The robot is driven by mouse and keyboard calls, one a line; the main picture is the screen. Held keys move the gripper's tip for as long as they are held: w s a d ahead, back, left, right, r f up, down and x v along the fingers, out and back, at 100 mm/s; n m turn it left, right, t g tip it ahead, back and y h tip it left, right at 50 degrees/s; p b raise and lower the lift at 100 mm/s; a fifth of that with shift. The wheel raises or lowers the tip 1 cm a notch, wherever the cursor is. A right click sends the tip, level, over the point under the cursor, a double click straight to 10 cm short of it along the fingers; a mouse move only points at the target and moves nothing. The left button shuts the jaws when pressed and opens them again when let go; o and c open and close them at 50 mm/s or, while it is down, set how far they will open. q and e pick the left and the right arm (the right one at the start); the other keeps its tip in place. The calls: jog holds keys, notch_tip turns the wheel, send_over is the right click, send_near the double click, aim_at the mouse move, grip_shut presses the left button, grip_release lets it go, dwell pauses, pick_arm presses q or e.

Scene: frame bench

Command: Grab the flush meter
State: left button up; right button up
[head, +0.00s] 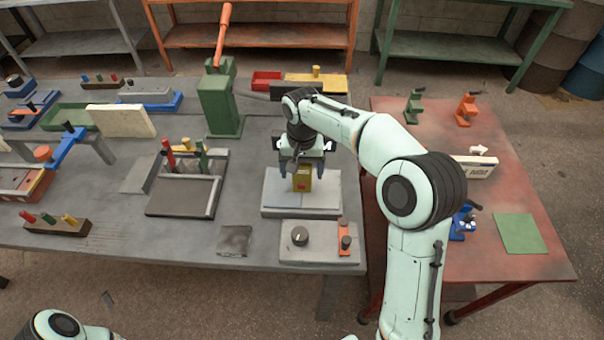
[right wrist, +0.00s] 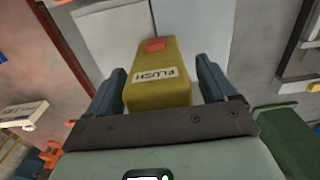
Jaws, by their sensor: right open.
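The flush meter (head: 302,178) is a small yellow block with a red patch, standing on a pale grey plate (head: 278,199) on the grey bench. In the right wrist view the yellow block (right wrist: 160,78) bears a white label reading FLUSH. My right gripper (head: 308,172) is over it, with one finger on each side. In the right wrist view the fingers of the right gripper (right wrist: 166,84) straddle the block, with a narrow gap showing on the right; the jaws are open. My left gripper is out of view; only a piece of my left arm shows at the bottom left.
A dark tray (head: 184,196) lies to the left. A green press (head: 220,100) with an orange lever stands behind. A red table (head: 540,250) is at the right.

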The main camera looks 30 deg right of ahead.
jog(key=shift+f, duration=0.15)
jog(key=c, duration=1.2)
